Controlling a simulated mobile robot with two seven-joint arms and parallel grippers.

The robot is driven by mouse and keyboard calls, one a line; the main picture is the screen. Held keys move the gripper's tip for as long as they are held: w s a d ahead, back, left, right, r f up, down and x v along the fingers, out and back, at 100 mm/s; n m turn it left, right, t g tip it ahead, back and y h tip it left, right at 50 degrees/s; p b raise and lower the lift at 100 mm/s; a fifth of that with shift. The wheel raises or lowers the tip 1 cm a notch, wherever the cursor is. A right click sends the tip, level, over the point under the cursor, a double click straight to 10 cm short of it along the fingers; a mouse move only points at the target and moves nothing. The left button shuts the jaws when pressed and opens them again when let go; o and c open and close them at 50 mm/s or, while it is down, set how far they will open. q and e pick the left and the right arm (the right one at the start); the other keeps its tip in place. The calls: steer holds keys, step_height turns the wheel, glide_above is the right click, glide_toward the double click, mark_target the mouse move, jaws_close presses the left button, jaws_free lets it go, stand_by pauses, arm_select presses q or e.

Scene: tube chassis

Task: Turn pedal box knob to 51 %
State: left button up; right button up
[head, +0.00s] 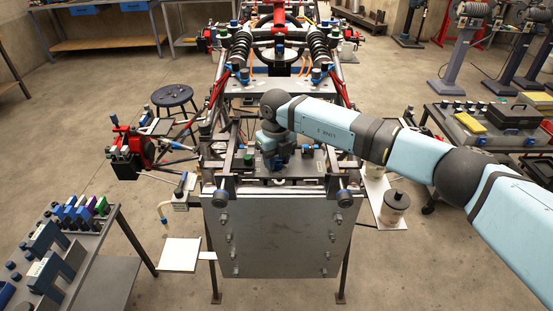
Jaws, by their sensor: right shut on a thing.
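The tube chassis (234,140) stands in the middle of the head view, with a grey metal plate (275,238) across its near end. Behind the plate is a dark panel (310,163) with several small fittings, which seems to be the pedal box area. My right arm comes in from the right, and its gripper (274,156) points down at this panel. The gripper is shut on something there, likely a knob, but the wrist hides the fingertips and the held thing. I cannot read any knob setting. My left gripper is not in view.
A table with several coloured blocks (80,213) stands at the left front. A grey bench with a dark case (513,117) stands at the right. A round stool (172,95) is left of the chassis.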

steer(key=o, duration=0.9)
